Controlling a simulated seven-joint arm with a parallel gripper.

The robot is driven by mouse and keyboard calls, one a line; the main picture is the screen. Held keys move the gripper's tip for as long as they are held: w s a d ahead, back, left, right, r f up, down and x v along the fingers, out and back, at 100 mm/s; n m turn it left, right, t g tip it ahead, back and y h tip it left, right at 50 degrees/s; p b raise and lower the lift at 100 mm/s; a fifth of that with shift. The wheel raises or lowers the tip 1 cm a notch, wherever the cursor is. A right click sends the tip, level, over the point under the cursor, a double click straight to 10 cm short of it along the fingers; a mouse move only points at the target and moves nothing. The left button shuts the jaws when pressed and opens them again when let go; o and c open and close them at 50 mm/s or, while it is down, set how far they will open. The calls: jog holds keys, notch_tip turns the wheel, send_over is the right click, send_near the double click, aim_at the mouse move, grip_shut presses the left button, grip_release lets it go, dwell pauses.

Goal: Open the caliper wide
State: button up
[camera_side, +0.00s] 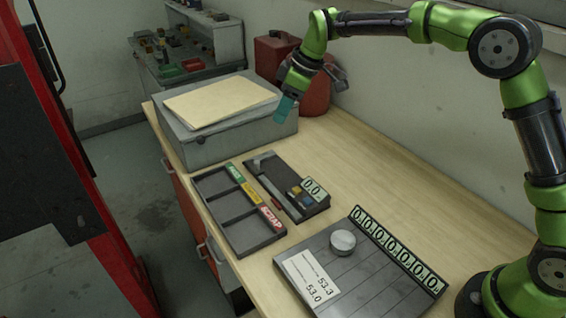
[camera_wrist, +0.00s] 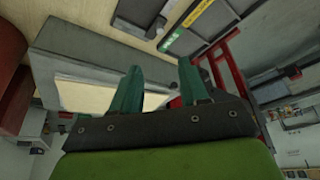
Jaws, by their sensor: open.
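The caliper (camera_side: 272,180) lies in a dark holder on the wooden bench in the side view. A display (camera_side: 313,189) reading 0.0 is at its near right end, with small blue and yellow parts beside it. Its jaws are too small to make out clearly. My gripper (camera_side: 287,106) hangs above the bench, beyond the caliper and beside the grey box, touching nothing that I can see. In the wrist view, my gripper (camera_wrist: 158,72) has its two teal fingers apart with nothing between them. A dark part of the caliper's holder (camera_wrist: 145,14) shows at the top edge there.
A three-slot tray (camera_side: 226,212) with green, yellow and red SCRAP labels sits left of the caliper. A grey board (camera_side: 370,272) holds a round disc (camera_side: 342,242), a card and several displays. A grey box (camera_side: 222,143) and red can (camera_side: 313,95) stand behind.

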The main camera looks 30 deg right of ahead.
aim_at(258, 162)
jog(key=x, duration=1.6)
jog(key=shift+f, duration=0.35)
grip_shut()
